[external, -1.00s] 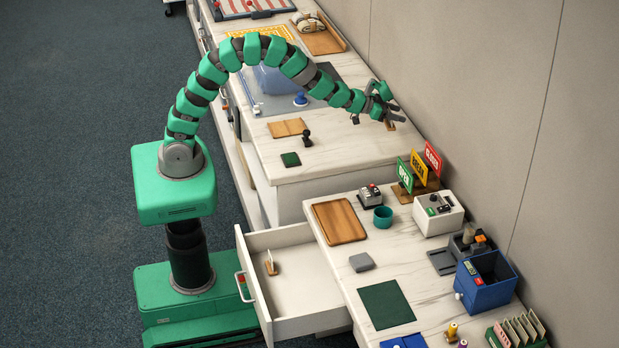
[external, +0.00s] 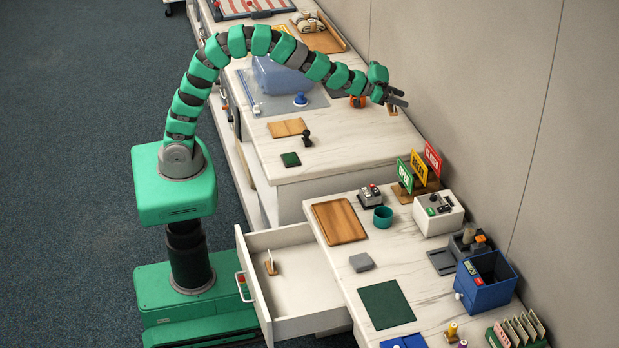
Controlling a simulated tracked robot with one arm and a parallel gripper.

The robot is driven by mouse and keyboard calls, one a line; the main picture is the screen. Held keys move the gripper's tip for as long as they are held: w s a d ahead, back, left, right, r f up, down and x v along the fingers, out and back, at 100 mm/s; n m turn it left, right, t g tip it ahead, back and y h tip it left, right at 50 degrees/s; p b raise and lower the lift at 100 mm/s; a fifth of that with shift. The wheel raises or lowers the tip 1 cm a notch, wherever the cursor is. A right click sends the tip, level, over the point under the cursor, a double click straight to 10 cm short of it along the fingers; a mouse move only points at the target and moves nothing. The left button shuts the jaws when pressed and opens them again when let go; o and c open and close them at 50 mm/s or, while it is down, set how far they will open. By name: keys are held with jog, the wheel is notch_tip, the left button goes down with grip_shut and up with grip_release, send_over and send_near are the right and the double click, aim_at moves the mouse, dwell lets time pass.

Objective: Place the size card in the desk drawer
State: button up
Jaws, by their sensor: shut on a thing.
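The desk drawer (external: 305,283) is pulled open at the front left of the near desk. A small upright white card on a wooden base (external: 270,264) stands inside it near the left wall; I cannot read whether it is the size card. My gripper (external: 397,97) is far from the drawer, at the back of the far counter near the wall. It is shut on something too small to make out. A small wooden piece (external: 392,111) shows just below the fingers; I cannot tell whether they touch it.
The near desk holds a wooden tray (external: 339,221), a teal cup (external: 383,217), coloured sign cards (external: 420,168), a grey block (external: 362,262), a green mat (external: 387,304) and a blue box (external: 486,280). Much of the drawer floor is bare. An orange item (external: 357,101) sits beside my gripper.

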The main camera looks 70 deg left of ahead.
jog(key=s+d+r+m+g+h+b, duration=0.15)
jog(key=s+d+m+h, duration=0.25)
jog(key=s+d, duration=0.8)
jog(key=s+d+m+g+h+b, duration=0.35)
jog(key=s+d, duration=0.45)
jog(key=d, duration=0.7)
jog(key=m+g+h+b, duration=0.3)
jog(key=m+g+b, duration=0.1)
jog(key=m+g, duration=0.4)
send_over(288, 305)
jog(key=d, duration=0.5)
jog(key=f, duration=0.2)
notch_tip(288, 305, down, 30)
jog(key=s, duration=0.1)
jog(key=shift+r, duration=0.25)
jog(key=shift+a+f, duration=0.1)
notch_tip(288, 305, down, 10)
jog(key=b, duration=0.2)
jog(key=shift+b, duration=0.35)
